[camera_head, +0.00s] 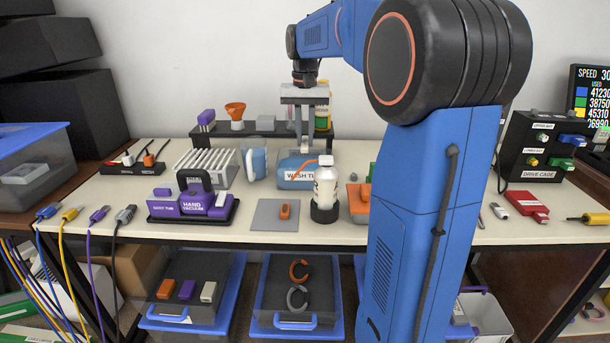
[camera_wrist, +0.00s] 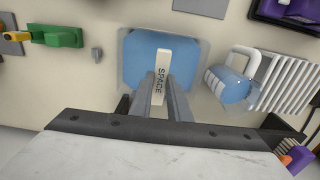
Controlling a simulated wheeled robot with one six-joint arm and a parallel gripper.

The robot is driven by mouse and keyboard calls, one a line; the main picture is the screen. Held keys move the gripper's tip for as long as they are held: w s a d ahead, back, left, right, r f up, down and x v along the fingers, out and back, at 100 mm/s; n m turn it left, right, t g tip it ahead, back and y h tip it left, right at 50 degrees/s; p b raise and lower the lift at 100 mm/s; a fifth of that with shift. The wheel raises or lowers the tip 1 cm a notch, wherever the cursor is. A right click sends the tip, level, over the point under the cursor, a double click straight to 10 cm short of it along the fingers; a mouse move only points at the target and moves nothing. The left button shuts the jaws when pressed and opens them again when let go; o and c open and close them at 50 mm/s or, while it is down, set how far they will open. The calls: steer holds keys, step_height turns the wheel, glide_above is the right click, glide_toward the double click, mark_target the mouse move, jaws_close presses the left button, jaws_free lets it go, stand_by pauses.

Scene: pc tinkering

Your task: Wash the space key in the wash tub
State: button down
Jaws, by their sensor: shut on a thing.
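The white space key (camera_wrist: 161,70), lettered "SPACE", is between the fingers of my gripper (camera_wrist: 160,98) in the wrist view. The blue wash tub (camera_wrist: 137,62) lies behind and below the key, and the key overlaps its opening in that view. In the head view the labelled wash tub (camera_head: 289,161) stands on the table, partly behind a bottle. My gripper (camera_head: 303,149) points straight down over the tub, shut on the key. I cannot tell whether the key touches the tub's contents.
A white bottle (camera_head: 327,186) stands in a black holder just in front of the tub. A clear jug with blue liquid (camera_head: 254,161) and a white slotted rack (camera_head: 210,169) stand left of it. A black shelf (camera_head: 262,131) runs behind. A grey mat (camera_head: 268,222) lies in front.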

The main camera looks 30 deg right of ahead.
mark_target(304, 142)
steer(key=shift+r, duration=2.05)
steer(key=shift+a, duration=0.1)
